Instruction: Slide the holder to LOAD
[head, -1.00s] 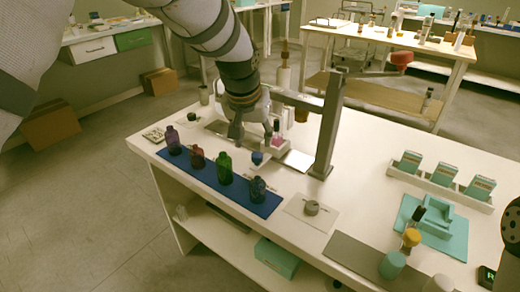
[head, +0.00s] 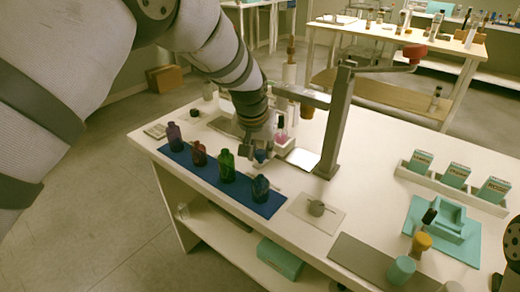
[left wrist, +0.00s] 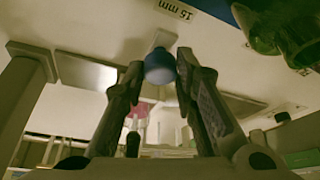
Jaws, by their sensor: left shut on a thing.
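My left gripper (head: 261,153) is low over the white table, shut on a small blue knob (head: 261,157). In the left wrist view the blue knob (left wrist: 158,67) sits between the two dark fingertips (left wrist: 160,72). The holder that the knob seems to belong to is mostly hidden by the gripper. A small pink bottle (head: 281,136) stands just behind the gripper, beside the pale plate (head: 301,159) at the grey post (head: 336,120). The LOAD mark cannot be made out.
Several coloured bottles stand on a blue mat (head: 275,207) along the front edge, close to the gripper. The grey post with its arm and red knob (head: 415,52) rises to the right. A teal tray (head: 447,222) lies farther right.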

